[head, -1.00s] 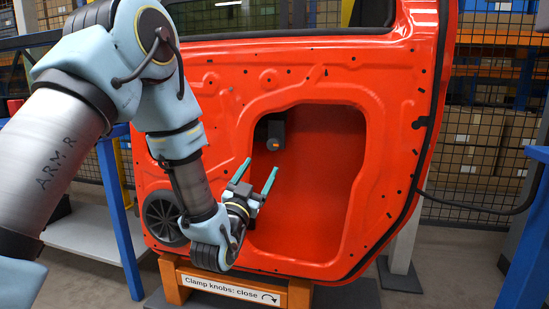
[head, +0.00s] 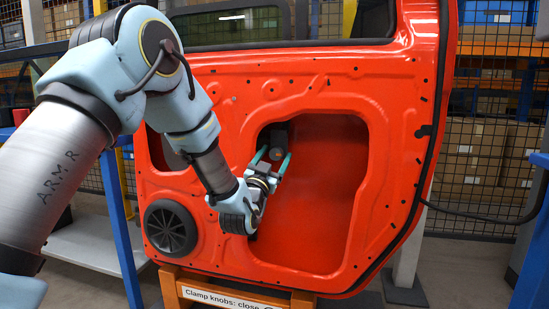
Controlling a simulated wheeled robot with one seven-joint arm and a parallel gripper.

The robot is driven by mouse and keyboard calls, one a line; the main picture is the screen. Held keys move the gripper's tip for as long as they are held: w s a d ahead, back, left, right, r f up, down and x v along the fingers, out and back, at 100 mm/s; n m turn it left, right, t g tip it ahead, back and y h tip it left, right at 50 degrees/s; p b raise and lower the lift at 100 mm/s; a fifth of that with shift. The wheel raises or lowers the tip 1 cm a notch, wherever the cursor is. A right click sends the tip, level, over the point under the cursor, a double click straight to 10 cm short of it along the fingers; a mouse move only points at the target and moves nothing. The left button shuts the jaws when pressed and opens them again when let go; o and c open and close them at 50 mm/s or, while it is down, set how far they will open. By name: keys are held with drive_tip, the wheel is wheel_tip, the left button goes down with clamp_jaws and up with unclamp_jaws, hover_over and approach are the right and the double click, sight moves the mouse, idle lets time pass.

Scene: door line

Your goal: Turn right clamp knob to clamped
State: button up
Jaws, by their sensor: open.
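A dark clamp knob (head: 279,133) sits at the upper left inside the large cut-out of the red door panel (head: 400,170). Its lower part is partly covered by my gripper. It is the only knob I can make out, and its turned position cannot be read. My gripper (head: 271,157) is open, with its two teal fingers pointing up and to the right. The fingertips are at the knob's lower end, one on each side in the picture. Whether they touch it cannot be told.
The cut-out's edge (head: 364,190) surrounds the gripper. A round black speaker (head: 170,228) is at the panel's lower left. An orange stand with a label (head: 222,298) reading "Clamp knobs: close" is below. Blue posts (head: 119,225) and wire mesh stand around.

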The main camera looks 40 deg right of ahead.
clamp_jaws()
idle(0.4)
drive_tip(key=shift+m+g, duration=0.4)
drive_tip(key=shift+m, duration=0.1)
drive_tip(key=m+g, duration=0.1)
drive_tip(key=m, duration=0.1)
drive_tip(key=m+g+b, duration=0.1)
drive_tip(key=m, duration=0.2)
drive_tip(key=shift+g+h, duration=0.3)
drive_tip(key=shift+g, duration=0.1)
drive_tip(key=m+g, duration=0.1)
drive_tip(key=m, duration=0.2)
drive_tip(key=m+g+y+b, duration=0.1)
drive_tip(key=m, duration=0.2)
drive_tip(key=shift+r, duration=0.1)
drive_tip(key=m+g+y, duration=0.1)
drive_tip(key=m, duration=0.3)
drive_tip(key=shift+m, duration=0.4)
drive_tip(key=m+y+b, duration=0.1)
drive_tip(key=m+y, duration=0.1)
drive_tip(key=m, duration=0.1)
drive_tip(key=shift+m, duration=0.3)
